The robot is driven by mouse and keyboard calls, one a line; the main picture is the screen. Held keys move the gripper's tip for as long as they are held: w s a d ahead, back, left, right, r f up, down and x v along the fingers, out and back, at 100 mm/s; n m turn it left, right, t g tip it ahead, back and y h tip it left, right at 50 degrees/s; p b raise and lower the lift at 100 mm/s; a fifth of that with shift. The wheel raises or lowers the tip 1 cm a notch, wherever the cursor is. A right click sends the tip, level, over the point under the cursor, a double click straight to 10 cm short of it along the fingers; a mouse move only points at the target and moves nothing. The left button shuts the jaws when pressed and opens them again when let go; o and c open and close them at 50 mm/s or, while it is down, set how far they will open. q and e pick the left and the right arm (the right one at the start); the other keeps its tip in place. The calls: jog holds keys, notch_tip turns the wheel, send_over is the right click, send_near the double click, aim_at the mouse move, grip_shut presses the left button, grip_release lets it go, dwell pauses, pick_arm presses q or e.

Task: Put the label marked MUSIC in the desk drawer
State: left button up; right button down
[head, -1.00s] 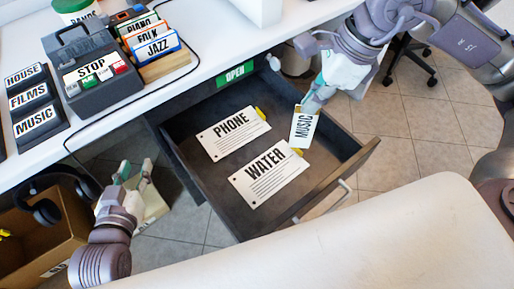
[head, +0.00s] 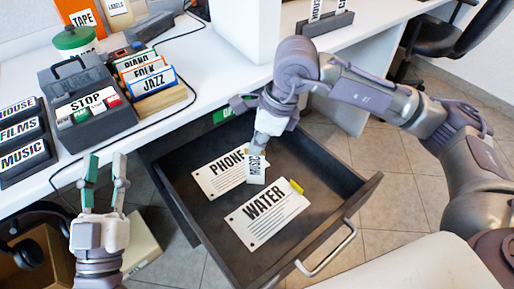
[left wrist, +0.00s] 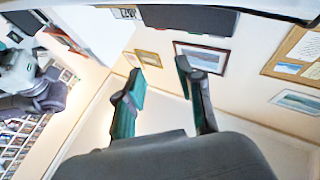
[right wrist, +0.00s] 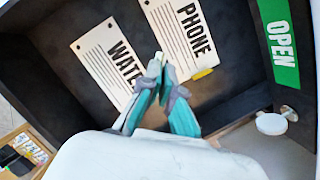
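The MUSIC label (head: 256,169) is a small white card with black print. My right gripper (head: 260,150) is shut on its upper end and holds it inside the open grey desk drawer (head: 318,182), in front of the PHONE card. Whether its lower edge touches anything I cannot tell. In the right wrist view the fingers (right wrist: 161,72) are together and the label shows only as a thin pale edge. My left gripper (head: 105,170) is open and empty, left of the drawer; its parted fingers also show in the left wrist view (left wrist: 163,92).
The PHONE card (head: 212,178) and WATER card (head: 262,218) lie on the drawer floor. The drawer's right part is bare. A STOP box (head: 80,130), a stand of genre cards and a HOUSE, FILMS, MUSIC panel (head: 20,135) are on the white desk.

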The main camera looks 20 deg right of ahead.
pick_arm(q)
jog(key=shift+s+r+t, duration=0.3)
jog(key=shift+r, duration=0.2)
pick_arm(e)
jog(key=shift+f, duration=0.4)
jog(key=shift+f, duration=0.15)
jog(key=c, duration=1.3)
grip_release()
pick_arm(q)
jog(key=shift+s+r+t, duration=0.25)
jog(key=shift+r+t, duration=0.05)
jog(key=shift+r, duration=0.05)
